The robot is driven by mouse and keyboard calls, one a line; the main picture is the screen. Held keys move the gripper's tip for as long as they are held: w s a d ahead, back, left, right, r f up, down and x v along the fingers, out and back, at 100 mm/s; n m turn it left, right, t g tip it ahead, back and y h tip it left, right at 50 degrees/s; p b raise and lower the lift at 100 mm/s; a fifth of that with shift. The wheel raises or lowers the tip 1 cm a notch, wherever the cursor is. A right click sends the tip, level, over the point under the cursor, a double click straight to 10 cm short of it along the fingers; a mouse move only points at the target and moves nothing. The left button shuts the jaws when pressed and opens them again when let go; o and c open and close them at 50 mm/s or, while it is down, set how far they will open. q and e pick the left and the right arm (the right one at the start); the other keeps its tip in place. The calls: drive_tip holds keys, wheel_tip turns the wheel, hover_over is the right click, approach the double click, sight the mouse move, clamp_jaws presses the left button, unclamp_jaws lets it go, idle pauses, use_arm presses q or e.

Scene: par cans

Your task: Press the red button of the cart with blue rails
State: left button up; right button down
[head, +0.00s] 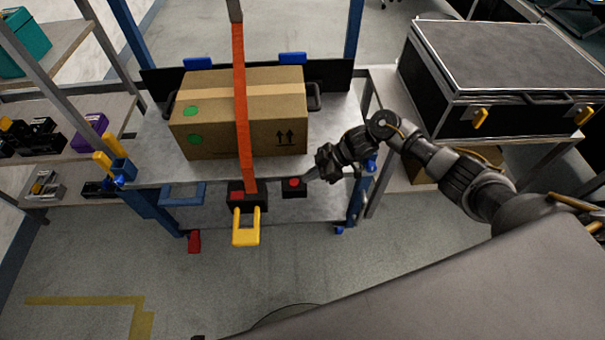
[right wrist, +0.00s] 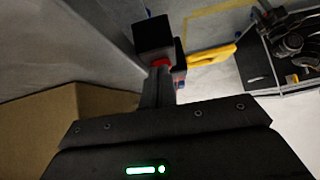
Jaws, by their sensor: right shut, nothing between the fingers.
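The cart with blue rails (head: 145,138) stands in front of me in the head view. A red button (head: 294,183) on a small black box (head: 293,191) sits at its front edge. My right gripper (head: 312,176) is shut and empty, its tips just right of the button. In the right wrist view, the gripper fingers (right wrist: 157,90) point at the red button (right wrist: 161,63) beside a black block (right wrist: 153,36). I cannot tell whether the tips touch it. My left gripper is not in view.
A cardboard box (head: 240,120) stands on the cart, with an orange strap (head: 241,100) running down its front. A yellow handle (head: 246,228) hangs at the cart's front. A black case (head: 490,80) stands on the right. Shelves with tools (head: 60,98) are on the left. The front floor (head: 200,280) is clear.

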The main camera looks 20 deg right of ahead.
drive_tip(key=v, duration=0.1)
drive_tip(key=p+v, duration=0.1)
drive_tip(key=v, duration=0.1)
drive_tip(key=p+v, duration=0.1)
drive_tip(key=v, duration=0.1)
drive_tip(key=shift+w+a+r, duration=0.2)
drive_tip(key=shift+a+r, duration=0.15)
drive_tip(key=shift+r, duration=0.05)
